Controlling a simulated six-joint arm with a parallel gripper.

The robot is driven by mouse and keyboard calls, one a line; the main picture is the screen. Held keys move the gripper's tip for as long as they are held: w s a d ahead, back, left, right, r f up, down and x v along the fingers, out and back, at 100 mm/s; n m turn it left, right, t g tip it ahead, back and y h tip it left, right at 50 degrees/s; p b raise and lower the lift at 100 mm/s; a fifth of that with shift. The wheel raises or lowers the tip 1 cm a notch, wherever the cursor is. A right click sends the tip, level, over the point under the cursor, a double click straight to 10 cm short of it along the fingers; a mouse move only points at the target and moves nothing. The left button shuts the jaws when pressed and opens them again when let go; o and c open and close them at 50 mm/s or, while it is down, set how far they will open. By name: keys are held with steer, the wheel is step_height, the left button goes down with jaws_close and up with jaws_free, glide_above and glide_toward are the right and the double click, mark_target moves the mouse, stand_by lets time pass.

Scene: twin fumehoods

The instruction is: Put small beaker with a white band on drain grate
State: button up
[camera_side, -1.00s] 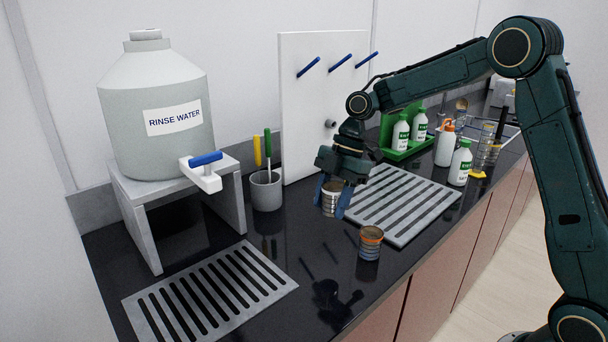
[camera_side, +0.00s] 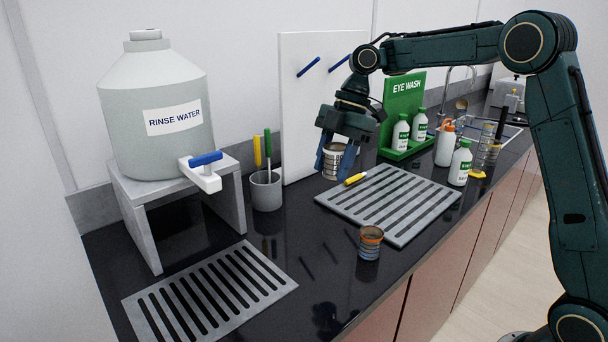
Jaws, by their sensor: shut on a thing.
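My gripper (camera_side: 334,163) is shut on a small beaker with a white band (camera_side: 333,155) and holds it upright in the air. The beaker is near the back left corner of the right-hand drain grate (camera_side: 398,205), clearly above the counter. Another drain grate (camera_side: 213,292) lies at the front left, below the rinse water tap. A second small beaker, with an orange band (camera_side: 370,240), stands on the counter in front of the right-hand grate.
A yellow pen-like object (camera_side: 355,179) lies at the back left edge of the right-hand grate. A rinse water tank (camera_side: 155,105) stands on a raised stand (camera_side: 140,215). A grey cup (camera_side: 266,190) holds brushes or markers. Several bottles and a green eye wash rack (camera_side: 402,110) stand at the back right.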

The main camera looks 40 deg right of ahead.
stand_by(0.4)
steer(key=w+a+f, duration=0.1)
steer(key=w+f, duration=0.2)
steer(key=f, duration=0.2)
steer(key=w+a+f, duration=0.2)
steer(key=f, duration=0.4)
steer(key=w+a+f, duration=0.1)
steer(key=w+f, duration=0.2)
steer(key=f, duration=0.2)
steer(key=shift+w+a+f, duration=0.15)
steer(key=shift+w+f, duration=0.15)
steer(key=shift+w, duration=0.05)
steer(key=shift+w+a+f, duration=0.15)
steer(key=shift+f, duration=0.45)
glide_toward(218, 281)
steer(key=f, duration=0.1)
steer(key=d+f, duration=0.2)
steer(key=f, duration=0.1)
steer(key=shift+a, duration=0.1)
steer(key=a, duration=0.4)
steer(key=shift+a+f, duration=0.15)
steer(key=shift+f, duration=0.6)
steer(key=shift+f, duration=0.15)
